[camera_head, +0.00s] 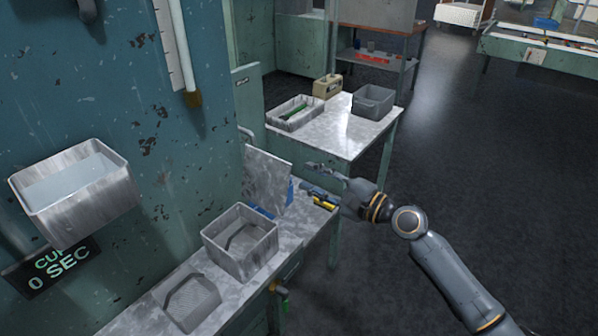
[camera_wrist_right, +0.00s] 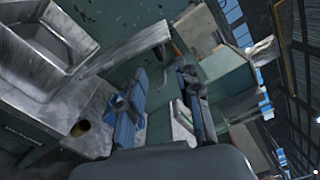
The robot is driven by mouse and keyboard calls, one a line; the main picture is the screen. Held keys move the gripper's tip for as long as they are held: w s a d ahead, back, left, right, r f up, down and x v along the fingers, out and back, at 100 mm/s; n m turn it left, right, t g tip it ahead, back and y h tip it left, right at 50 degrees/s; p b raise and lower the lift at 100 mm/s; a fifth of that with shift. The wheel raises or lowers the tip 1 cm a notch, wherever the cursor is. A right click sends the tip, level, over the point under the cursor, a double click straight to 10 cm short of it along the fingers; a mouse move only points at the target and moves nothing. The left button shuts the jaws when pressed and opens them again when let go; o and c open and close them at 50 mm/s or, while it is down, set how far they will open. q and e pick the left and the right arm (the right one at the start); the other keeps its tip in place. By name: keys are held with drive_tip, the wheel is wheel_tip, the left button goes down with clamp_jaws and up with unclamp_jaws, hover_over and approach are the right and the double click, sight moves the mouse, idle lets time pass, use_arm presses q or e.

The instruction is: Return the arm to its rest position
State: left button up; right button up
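My right arm (camera_head: 445,270) reaches in from the lower right of the head view. Its gripper (camera_head: 312,178) is above the far right end of the metal workbench (camera_head: 315,218), near an upright metal plate (camera_head: 266,180). In the right wrist view the two fingers of this gripper (camera_wrist_right: 162,78) stand apart with nothing seen between them. The gripper is open and empty. My left gripper is in neither view.
A metal bin (camera_head: 240,243) and a grey scoop-like tray (camera_head: 191,302) are on the workbench. A wall-mounted basin (camera_head: 75,190) is at left. A side table (camera_head: 335,135) holds a grey crate (camera_head: 373,101) and a metal tray (camera_head: 295,112). Open floor (camera_head: 500,190) lies right.

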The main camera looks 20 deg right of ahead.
drive_tip(key=shift+s+d, duration=0.2)
drive_tip(key=shift+s, duration=0.05)
drive_tip(key=shift+f, duration=0.1)
drive_tip(key=d+f+n+g+h, duration=0.1)
drive_tip(key=d+f+h, duration=0.2)
drive_tip(key=f, duration=0.8)
drive_tip(key=d+f+g+h, duration=0.1)
drive_tip(key=d+f+h, duration=0.15)
drive_tip(key=f, duration=0.85)
drive_tip(key=s+d+f+n+g+h, duration=0.15)
drive_tip(key=s+f, duration=0.25)
drive_tip(key=f, duration=0.5)
drive_tip(key=s+d+f+n+g+h, duration=0.15)
drive_tip(key=s+f, duration=0.25)
drive_tip(key=f, duration=0.5)
drive_tip(key=s+a+f+n+g+h, duration=0.2)
drive_tip(key=s+f+n+g, duration=0.3)
drive_tip(key=s+f, duration=1.3)
drive_tip(key=s+a+f+n+g, duration=0.1)
drive_tip(key=s+f+n, duration=0.1)
drive_tip(key=s, duration=0.6)
drive_tip(key=s+a+f+n+g, duration=0.1)
drive_tip(key=s+f+n, duration=0.1)
drive_tip(key=s, duration=0.6)
drive_tip(key=s+a+f+n+g, duration=0.1)
drive_tip(key=s+a+f+n, duration=0.1)
drive_tip(key=s, duration=0.7)
drive_tip(key=f+n, duration=0.1)
drive_tip(key=n, duration=0.1)
drive_tip(key=shift+n+g, duration=0.3)
